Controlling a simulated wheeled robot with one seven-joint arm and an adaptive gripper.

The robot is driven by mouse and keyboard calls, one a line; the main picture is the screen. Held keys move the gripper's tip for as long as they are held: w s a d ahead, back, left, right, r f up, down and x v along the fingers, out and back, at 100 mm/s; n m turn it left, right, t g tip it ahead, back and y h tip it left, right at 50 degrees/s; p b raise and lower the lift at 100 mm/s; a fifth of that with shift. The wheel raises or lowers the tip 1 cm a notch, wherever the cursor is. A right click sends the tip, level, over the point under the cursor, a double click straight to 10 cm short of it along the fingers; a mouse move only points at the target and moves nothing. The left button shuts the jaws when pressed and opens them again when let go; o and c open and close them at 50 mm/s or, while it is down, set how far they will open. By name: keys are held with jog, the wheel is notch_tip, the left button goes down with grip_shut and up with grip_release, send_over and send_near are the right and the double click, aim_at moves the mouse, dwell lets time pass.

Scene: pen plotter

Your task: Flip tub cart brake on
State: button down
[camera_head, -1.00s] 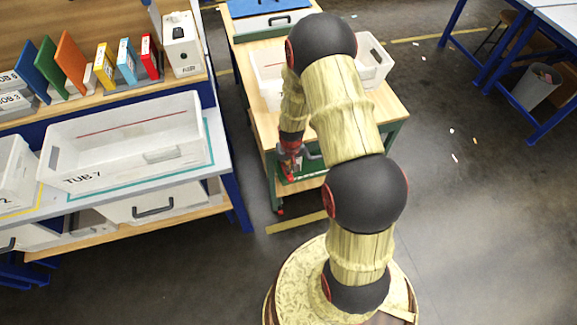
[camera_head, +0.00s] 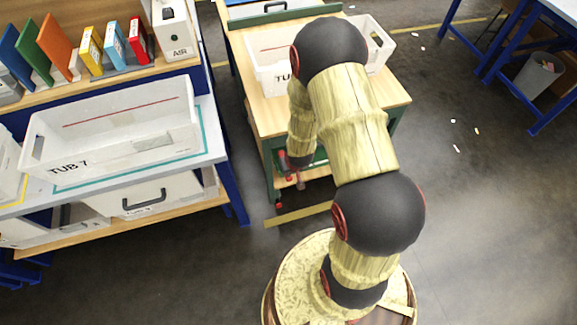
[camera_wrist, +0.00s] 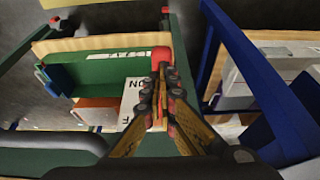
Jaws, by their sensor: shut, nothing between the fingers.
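The tub cart (camera_head: 395,100) has a wooden top and green frame, and stands behind my arm. In the wrist view its green panel (camera_wrist: 110,75) bears a white label (camera_wrist: 131,98) with "ON" readable and other lettering partly hidden. A red part (camera_wrist: 160,54), which looks like the brake lever's end, is right at my fingertips; I cannot tell whether they touch it. My gripper (camera_wrist: 166,82) is shut and empty in front of the label. In the head view my gripper is low at the cart's near left corner, mostly hidden by my arm.
White tubs (camera_head: 268,65) stand on the cart top. A workbench (camera_head: 215,150) with tub 7 (camera_head: 110,130) is close on the left, its blue leg (camera_wrist: 255,75) near my gripper. Open floor (camera_head: 480,220) lies to the right.

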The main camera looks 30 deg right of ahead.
jog(key=shift+s+f+b, duration=0.15)
jog(key=shift+f+b, duration=0.35)
jog(key=shift+f, duration=0.95)
